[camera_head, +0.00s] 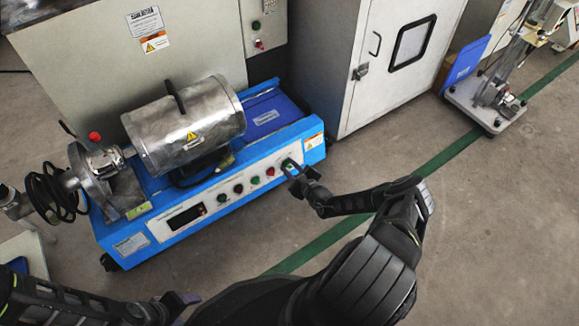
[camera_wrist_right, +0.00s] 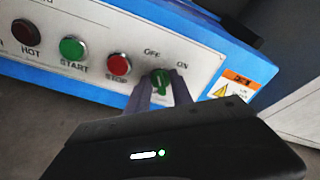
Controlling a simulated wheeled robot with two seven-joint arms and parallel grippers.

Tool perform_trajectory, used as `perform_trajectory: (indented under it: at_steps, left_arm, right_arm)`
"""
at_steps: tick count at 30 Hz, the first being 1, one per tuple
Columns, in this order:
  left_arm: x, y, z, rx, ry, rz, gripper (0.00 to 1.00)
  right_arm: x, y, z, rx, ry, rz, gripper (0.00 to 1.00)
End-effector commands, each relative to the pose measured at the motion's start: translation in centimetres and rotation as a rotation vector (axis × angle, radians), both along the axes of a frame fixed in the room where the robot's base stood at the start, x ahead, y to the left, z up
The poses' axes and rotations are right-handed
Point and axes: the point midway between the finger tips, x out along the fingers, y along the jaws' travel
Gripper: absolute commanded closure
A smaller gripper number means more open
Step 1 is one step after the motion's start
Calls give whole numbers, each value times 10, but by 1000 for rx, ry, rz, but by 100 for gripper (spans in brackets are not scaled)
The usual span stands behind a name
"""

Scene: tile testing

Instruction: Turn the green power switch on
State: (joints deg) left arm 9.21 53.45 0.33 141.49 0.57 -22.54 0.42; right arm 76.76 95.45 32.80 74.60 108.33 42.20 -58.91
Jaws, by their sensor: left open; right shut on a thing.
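The green power switch (camera_wrist_right: 160,78) is a small knob on the white strip of the blue machine's (camera_head: 285,140) front panel, with an OFF label above it and an ON label to its right. My right gripper (camera_wrist_right: 161,92) has one finger on each side of the knob and is shut on it. The fingers hide part of the knob, and its exact turn is hard to tell. In the head view my right gripper (camera_head: 292,170) reaches the panel's right end. My left gripper (camera_head: 188,298) is open and empty at the bottom, away from the machine.
A red STOP button (camera_wrist_right: 119,64), a green START button (camera_wrist_right: 72,47) and a dark HOT button (camera_wrist_right: 26,32) sit left of the switch. A metal drum (camera_head: 185,125) lies on the machine. A grey cabinet (camera_head: 355,60) stands behind.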

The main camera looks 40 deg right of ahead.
Motion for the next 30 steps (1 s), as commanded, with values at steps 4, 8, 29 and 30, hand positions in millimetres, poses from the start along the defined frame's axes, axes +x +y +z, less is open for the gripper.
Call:
perform_trajectory:
  at_steps: [4, 8, 29, 30]
  left_arm:
    - [-1, 0, 5, 0, 2, -1, 41]
    - [-1, 0, 7, -1, 3, -1, 41]
    - [1, 0, -8, 1, -3, 1, 41]
    - [1, 0, -10, 1, -4, 1, 41]
  right_arm:
    - [0, 0, 1, 111, -1, -23, 100]
    - [0, -1, 1, 227, -3, -50, 100]
    - [0, -5, -2, 875, -17, -194, 100]
    - [0, -5, -2, 912, -18, -203, 100]
